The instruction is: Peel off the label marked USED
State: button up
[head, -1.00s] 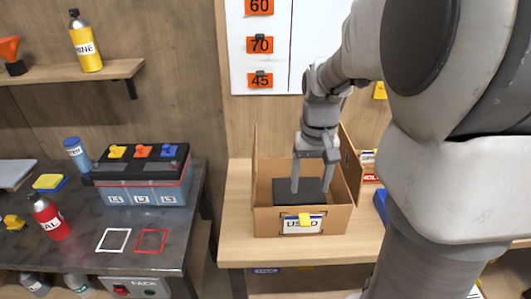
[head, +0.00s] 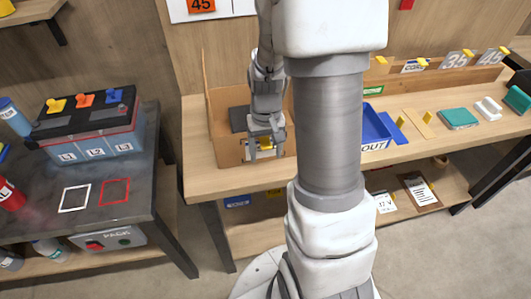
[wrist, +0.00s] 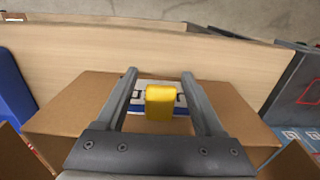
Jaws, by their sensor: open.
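The white label marked USED with a blue edge (wrist: 138,88) is on the front wall of an open cardboard box (head: 228,152). A yellow tab (wrist: 160,103) stands out from the label and covers the middle of its lettering. In the head view my gripper (head: 265,155) is at the box's front wall and partly hides the label and tab. In the wrist view my open gripper (wrist: 160,74) has one finger on each side of the tab, with gaps between. I cannot tell how deep the fingertips reach.
A dark block (head: 238,118) sits inside the box. A blue OUT tray (head: 375,130) stands right of the box, past my arm. The wooden bench (head: 200,178) is bare in front of the box. A dark table with a battery (head: 95,125) is at left.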

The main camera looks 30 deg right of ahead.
jog(key=shift+f, duration=0.4)
grip_shut()
dwell(0.4)
